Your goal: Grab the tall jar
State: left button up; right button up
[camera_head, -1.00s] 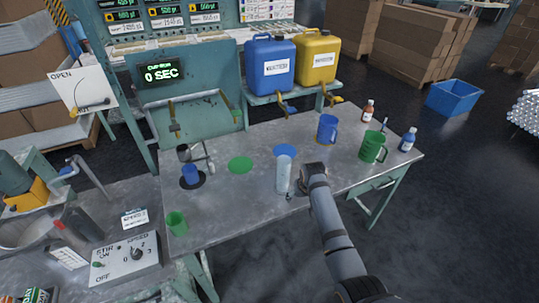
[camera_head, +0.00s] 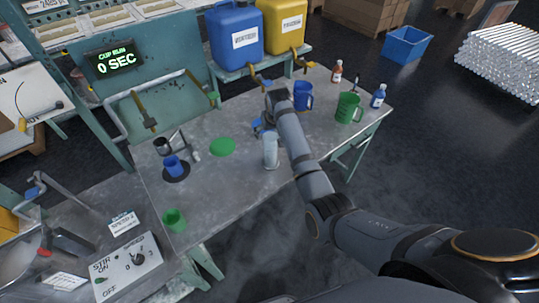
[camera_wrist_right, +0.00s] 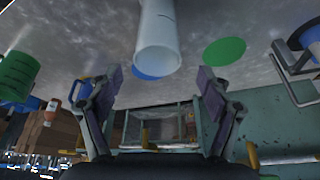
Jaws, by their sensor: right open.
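The tall jar (camera_head: 270,154), a pale translucent cylinder, stands upright on the workbench (camera_head: 235,190) near its front edge. In the head view my right gripper (camera_head: 263,122) is just behind the jar's top, and my right arm passes close to its right side. In the right wrist view, which looks upside down, the jar (camera_wrist_right: 157,38) is at the top centre, ahead of the two spread fingers (camera_wrist_right: 160,82) and roughly in line with the gap between them. The right gripper is open and empty. My left gripper is not in view.
A green disc (camera_head: 222,146) lies left of the jar. A blue mug (camera_head: 303,95), a green mug (camera_head: 347,108) and small bottles (camera_head: 378,96) stand to the right. Large jugs (camera_head: 236,40) stand behind.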

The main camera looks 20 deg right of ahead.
aim_at(270, 137)
jog(key=x, duration=0.2)
jog(key=p+x, duration=0.1)
jog(key=shift+s+d+f, duration=0.1)
jog(key=shift+d+f, duration=0.1)
jog(key=shift+f, duration=0.2)
jog(key=shift+w+f, duration=0.2)
jog(key=shift+f, duration=0.25)
jog(key=shift+r, duration=0.1)
jog(key=c, duration=0.6)
grip_shut()
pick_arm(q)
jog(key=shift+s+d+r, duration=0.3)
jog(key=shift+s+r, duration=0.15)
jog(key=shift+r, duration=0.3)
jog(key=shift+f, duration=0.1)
